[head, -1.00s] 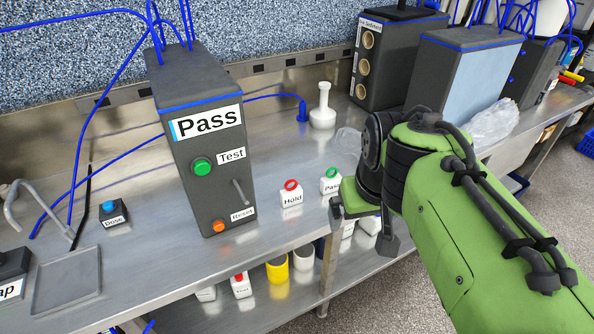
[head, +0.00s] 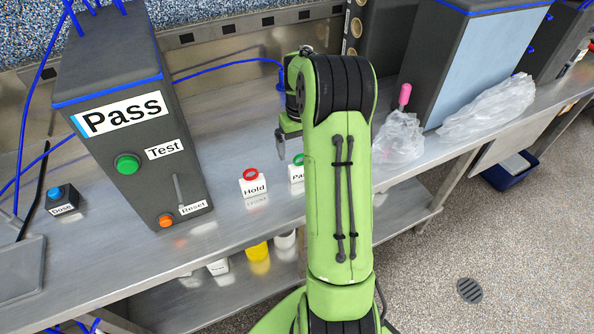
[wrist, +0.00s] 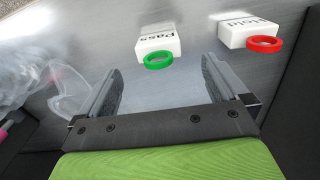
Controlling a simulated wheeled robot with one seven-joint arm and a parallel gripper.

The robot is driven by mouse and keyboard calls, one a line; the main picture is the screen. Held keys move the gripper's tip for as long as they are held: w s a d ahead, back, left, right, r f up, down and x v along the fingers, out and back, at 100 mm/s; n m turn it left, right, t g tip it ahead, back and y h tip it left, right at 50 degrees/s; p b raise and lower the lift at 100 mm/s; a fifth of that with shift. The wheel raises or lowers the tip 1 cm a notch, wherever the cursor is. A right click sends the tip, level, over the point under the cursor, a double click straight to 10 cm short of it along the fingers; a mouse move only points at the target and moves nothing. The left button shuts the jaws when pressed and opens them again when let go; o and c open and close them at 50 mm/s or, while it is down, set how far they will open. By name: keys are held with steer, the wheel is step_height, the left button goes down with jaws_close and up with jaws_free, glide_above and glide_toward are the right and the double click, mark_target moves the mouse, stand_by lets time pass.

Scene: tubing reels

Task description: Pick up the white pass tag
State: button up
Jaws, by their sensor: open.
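The white pass tag (head: 296,174) has a green ring on top and stands on the steel bench, partly hidden behind my arm in the head view. In the wrist view the pass tag (wrist: 158,45) lies just ahead of the space between my fingers, with its green ring toward me. My gripper (wrist: 160,85) is open and empty. In the head view a finger of my gripper (head: 281,145) shows above and behind the tag. A white hold tag (head: 254,187) with a red ring stands to the left; in the wrist view it (wrist: 248,33) is beyond the right finger.
A dark test box (head: 130,130) with buttons and a lever stands left of the tags. Clear plastic bags (head: 398,140) lie to the right, one by a pink-topped item (head: 405,95). Cups (head: 257,252) stand on the lower shelf.

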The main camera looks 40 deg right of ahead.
mark_target(301, 166)
step_height(301, 166, down, 9)
steer(key=shift+d+r, duration=0.1)
steer(key=shift+d, duration=0.05)
steer(key=shift+f, duration=0.35)
steer(key=shift+r, duration=0.1)
steer(key=shift+c, duration=1)
steer(key=c, duration=0.8)
step_height(301, 166, up, 10)
